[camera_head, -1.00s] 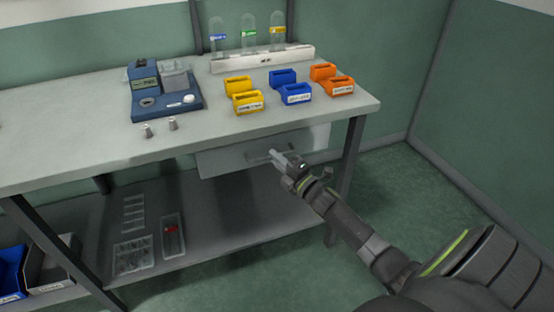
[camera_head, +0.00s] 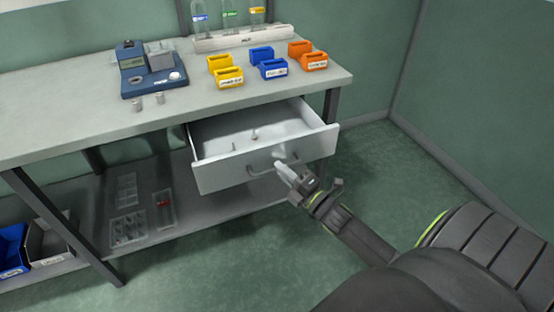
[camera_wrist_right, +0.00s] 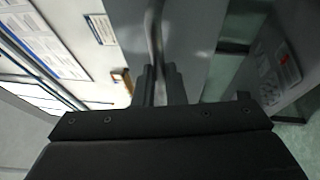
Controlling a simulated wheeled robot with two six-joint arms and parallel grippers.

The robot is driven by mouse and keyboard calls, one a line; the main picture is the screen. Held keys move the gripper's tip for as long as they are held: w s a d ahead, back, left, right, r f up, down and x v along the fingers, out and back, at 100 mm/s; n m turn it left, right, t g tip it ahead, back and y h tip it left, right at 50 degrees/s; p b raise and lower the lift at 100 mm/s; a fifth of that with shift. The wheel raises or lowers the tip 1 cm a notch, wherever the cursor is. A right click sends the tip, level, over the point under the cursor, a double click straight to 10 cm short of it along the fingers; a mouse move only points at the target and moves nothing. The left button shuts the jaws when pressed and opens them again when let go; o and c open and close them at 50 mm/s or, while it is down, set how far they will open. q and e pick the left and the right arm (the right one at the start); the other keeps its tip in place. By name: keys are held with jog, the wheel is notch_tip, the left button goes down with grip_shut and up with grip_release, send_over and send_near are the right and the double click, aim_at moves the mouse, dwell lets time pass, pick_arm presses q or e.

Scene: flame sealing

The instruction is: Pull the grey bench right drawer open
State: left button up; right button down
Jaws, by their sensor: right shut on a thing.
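The grey bench right drawer (camera_head: 222,179) is pulled well out from under the bench top (camera_head: 120,125), and its inside shows from above. A few small pale items lie in it. My right gripper (camera_head: 282,167) is shut on the drawer handle (camera_head: 259,171) at the front panel. In the right wrist view, the two fingers (camera_wrist_right: 162,88) close around the handle bar (camera_wrist_right: 153,40), with the drawer front (camera_wrist_right: 185,40) behind it. My left gripper is not in view.
On the bench top stand a blue device (camera_head: 150,70), yellow bins (camera_head: 227,77), blue bins (camera_head: 272,68), orange bins (camera_head: 312,62) and a rack with tubes (camera_head: 235,40). Clear trays (camera_head: 127,215) lie on the lower shelf. The floor (camera_head: 230,270) before the drawer is clear.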

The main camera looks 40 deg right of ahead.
pick_arm(q)
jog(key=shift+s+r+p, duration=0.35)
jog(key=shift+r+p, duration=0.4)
jog(key=shift+p, duration=0.3)
pick_arm(e)
jog(key=s+a, duration=0.2)
jog(key=s, duration=0.6)
jog(key=shift+s, duration=0.15)
jog(key=c, duration=1.5)
grip_release()
